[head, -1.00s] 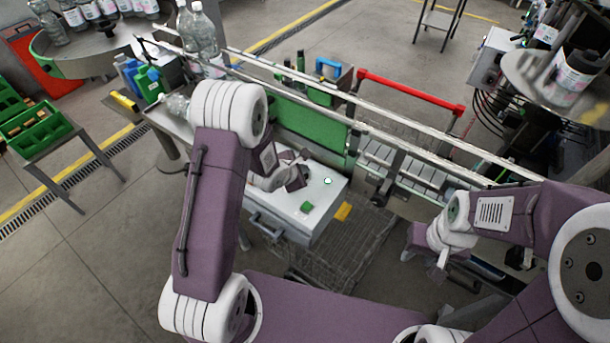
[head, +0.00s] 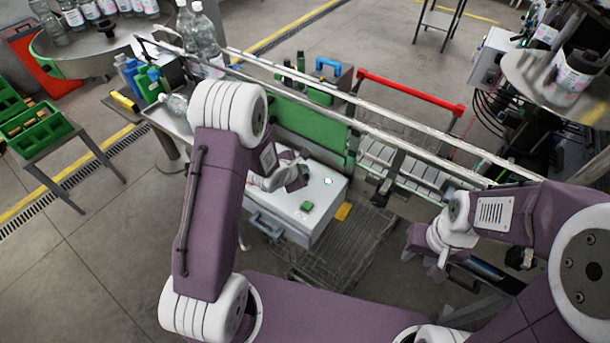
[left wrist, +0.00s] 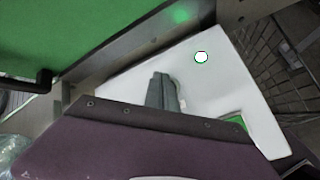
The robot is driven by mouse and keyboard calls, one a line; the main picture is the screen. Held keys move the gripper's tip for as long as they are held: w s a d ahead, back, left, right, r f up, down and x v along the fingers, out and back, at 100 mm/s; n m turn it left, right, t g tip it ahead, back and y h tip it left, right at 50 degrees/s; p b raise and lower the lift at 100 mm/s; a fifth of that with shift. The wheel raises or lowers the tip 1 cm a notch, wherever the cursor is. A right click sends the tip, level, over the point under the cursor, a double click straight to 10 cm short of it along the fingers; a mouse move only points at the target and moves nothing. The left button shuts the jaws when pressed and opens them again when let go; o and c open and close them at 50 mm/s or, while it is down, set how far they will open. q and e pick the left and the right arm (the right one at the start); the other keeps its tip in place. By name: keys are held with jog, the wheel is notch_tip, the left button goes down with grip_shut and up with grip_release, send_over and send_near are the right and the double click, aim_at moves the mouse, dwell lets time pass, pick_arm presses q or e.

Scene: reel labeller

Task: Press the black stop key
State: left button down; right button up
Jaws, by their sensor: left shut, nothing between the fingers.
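A white control box (head: 322,222) stands below the conveyor. Its top carries a green square key (head: 307,206) and a small round white light (head: 327,181), both also visible in the left wrist view. My left gripper (head: 297,186) is over the box top, left of the light. In the left wrist view its dark fingers (left wrist: 163,92) are together and empty above the white surface. I see no black key; it may be hidden by my gripper. Whether the fingertips touch the box is unclear. My right gripper (head: 438,272) hangs apart at the right; its fingers are too small to read.
The green panel (head: 311,134) and conveyor rails (head: 400,146) stand just behind the box. A yellow object (head: 343,211) is at the box's right side. A tipped clear bottle (head: 173,106) lies at the left of the conveyor. Open floor is at the left.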

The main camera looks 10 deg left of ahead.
pick_arm(q)
jog(key=shift+f, duration=0.1)
jog(key=shift+f, duration=0.35)
jog(key=shift+f+b, duration=0.45)
dwell(0.8)
jog(key=shift+r+p, duration=0.9)
jog(key=shift+p, duration=0.05)
notch_tip(320, 180, up, 5)
jog(key=p, duration=0.5)
jog(key=shift+r, duration=0.1)
jog(key=shift+f, duration=0.2)
